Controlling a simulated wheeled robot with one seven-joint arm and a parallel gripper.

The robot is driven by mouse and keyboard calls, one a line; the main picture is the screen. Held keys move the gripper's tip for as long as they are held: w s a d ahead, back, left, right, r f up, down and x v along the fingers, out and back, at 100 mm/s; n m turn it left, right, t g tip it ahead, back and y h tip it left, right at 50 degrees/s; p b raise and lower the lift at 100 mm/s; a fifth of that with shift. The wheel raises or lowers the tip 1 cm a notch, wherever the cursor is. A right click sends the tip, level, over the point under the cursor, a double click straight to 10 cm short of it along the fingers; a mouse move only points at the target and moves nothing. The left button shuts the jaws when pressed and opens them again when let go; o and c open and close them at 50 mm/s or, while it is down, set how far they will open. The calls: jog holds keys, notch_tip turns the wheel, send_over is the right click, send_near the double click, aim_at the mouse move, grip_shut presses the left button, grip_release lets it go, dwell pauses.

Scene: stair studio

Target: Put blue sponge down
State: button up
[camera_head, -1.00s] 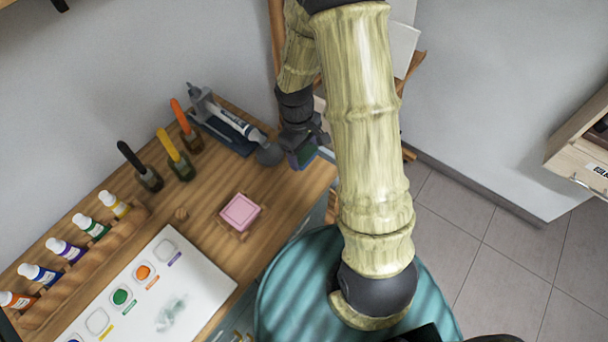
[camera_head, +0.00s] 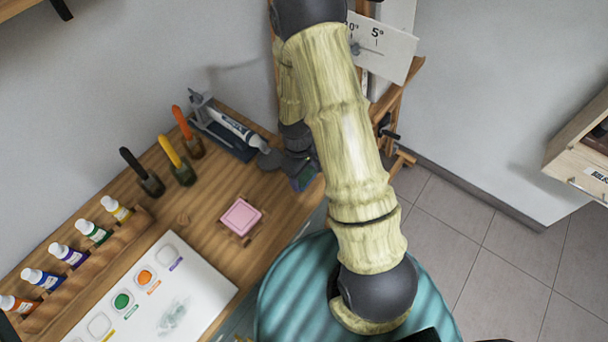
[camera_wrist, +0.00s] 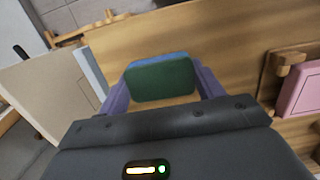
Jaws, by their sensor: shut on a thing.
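The blue sponge (camera_wrist: 150,58) shows in the wrist view as a rounded block with a green face towards the camera and a blue edge. My gripper (camera_wrist: 162,82) is shut on it, with a purple finger at each side. In the head view my gripper (camera_head: 302,178) is at the far right end of the wooden table (camera_head: 205,222), by its edge. The sponge there is small, dark and partly hidden by the gripper and arm. I cannot tell whether it touches the tabletop.
A pink block (camera_head: 240,217) sits in a wooden holder left of my gripper. A grey stand with a pen-like tool (camera_head: 232,127) is close behind on the left. Bottles with black, yellow and orange tops, paint bottles and a white palette (camera_head: 200,292) fill the left. An easel (camera_head: 395,110) stands right.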

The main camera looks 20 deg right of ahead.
jog(key=shift+f, duration=0.75)
jog(key=shift+f, duration=0.15)
jog(key=o, duration=1)
jog(key=r, duration=0.4)
jog(key=r+b, duration=0.1)
jog(key=r, duration=0.3)
jog(key=w+r, duration=0.1)
jog(key=r, duration=0.3)
jog(key=shift+w+a+r+b, duration=0.1)
jog(key=shift+a+r+b, duration=0.05)
jog(key=shift+a+b, duration=0.2)
